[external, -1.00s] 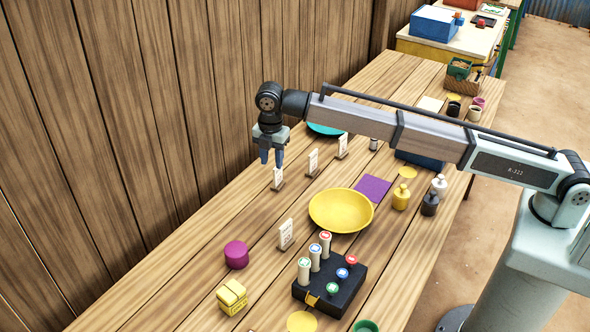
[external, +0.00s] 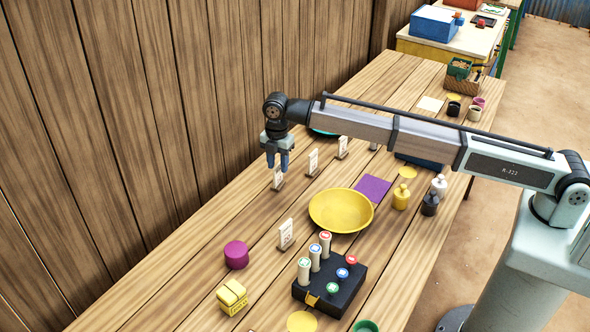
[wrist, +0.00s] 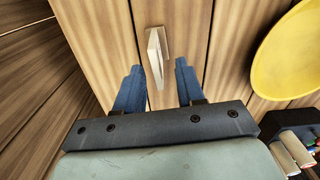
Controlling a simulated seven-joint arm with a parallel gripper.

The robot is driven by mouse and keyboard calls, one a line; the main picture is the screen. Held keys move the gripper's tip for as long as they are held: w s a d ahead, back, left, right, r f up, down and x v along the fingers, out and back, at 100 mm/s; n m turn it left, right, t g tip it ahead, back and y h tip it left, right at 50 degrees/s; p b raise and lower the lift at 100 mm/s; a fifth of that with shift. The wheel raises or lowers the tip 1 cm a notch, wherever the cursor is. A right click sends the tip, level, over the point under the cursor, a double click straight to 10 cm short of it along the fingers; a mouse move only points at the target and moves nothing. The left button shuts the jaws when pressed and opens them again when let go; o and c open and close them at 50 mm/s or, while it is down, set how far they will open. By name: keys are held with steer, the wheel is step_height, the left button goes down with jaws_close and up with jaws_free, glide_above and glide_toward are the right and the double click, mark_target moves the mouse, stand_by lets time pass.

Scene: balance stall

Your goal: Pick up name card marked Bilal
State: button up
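Several white name cards stand upright in small holders along the table. One card (external: 278,180) is just below my gripper (external: 277,164), whose fingers point down. In the wrist view a card (wrist: 155,55) shows nearly edge-on from above, between the spread blue fingers of my gripper (wrist: 158,67). The fingers are open and empty, with room on both sides of the card. Two more cards (external: 313,162) (external: 342,147) stand farther back, and another card (external: 286,234) stands nearer the front. The writing is too small to read, so I cannot tell which is marked Bilal.
A yellow bowl (external: 341,211) sits right of the cards, with a purple cloth (external: 372,188) behind it. A black button box (external: 330,284) with stamps, a magenta cylinder (external: 236,254) and a yellow block (external: 232,296) lie in front. A plank wall (external: 120,120) rises on the left.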

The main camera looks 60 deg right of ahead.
mark_target(278, 184)
steer(key=shift+w+d+f, duration=0.1)
steer(key=shift+f, duration=1.35)
steer(key=shift+w+d+f, duration=0.1)
steer(key=shift+f, duration=1.3)
jaws_close()
